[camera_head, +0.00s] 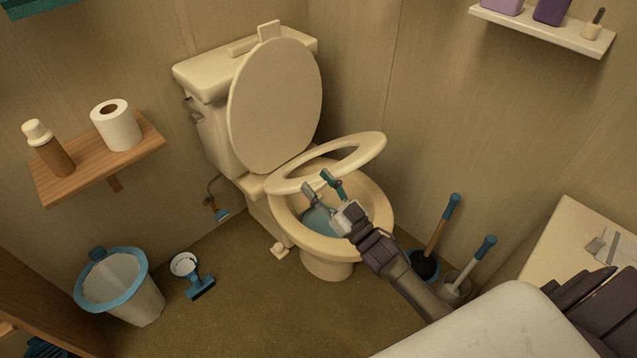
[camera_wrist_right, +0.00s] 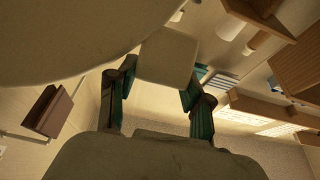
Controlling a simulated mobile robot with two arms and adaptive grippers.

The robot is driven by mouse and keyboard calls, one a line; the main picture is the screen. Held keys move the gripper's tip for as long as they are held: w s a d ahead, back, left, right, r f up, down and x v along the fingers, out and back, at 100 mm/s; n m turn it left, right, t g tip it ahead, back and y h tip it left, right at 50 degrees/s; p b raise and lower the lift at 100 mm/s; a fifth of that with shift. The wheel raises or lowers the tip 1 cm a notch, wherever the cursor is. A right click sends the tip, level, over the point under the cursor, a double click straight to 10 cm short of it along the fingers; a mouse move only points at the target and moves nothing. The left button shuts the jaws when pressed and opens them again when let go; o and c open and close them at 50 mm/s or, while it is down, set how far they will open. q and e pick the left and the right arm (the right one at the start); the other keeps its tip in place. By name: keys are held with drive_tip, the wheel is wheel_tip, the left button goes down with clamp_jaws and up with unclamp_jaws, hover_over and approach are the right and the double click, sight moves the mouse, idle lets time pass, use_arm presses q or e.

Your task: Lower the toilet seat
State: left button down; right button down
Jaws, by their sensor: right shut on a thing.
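The toilet (camera_head: 212,132) stands at the back wall. Its round lid (camera_head: 277,105) is up, leaning on the tank. The ring-shaped seat (camera_head: 372,145) is partly raised, tilted above the bowl (camera_head: 377,212) and apart from its rim. My right gripper (camera_head: 322,185) reaches over the bowl to the seat's near edge, shut on it. In the right wrist view a pale block-like part (camera_wrist_right: 167,58) sits between the fingers, below a large pale curved surface (camera_wrist_right: 70,38). The head view hides the exact contact. My left gripper is not in view.
A bin (camera_head: 122,290) with a blue rim and a small blue-and-white item (camera_head: 190,274) are on the floor left of the toilet. Wall shelf (camera_head: 80,168) holds a paper roll (camera_head: 117,128).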

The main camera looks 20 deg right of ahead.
drive_tip(key=shift+f, duration=0.2)
drive_tip(key=c, duration=0.7)
unclamp_jaws()
drive_tip(key=shift+o, duration=1.3)
drive_tip(key=shift+r, duration=0.15)
drive_tip(key=v, duration=1.2)
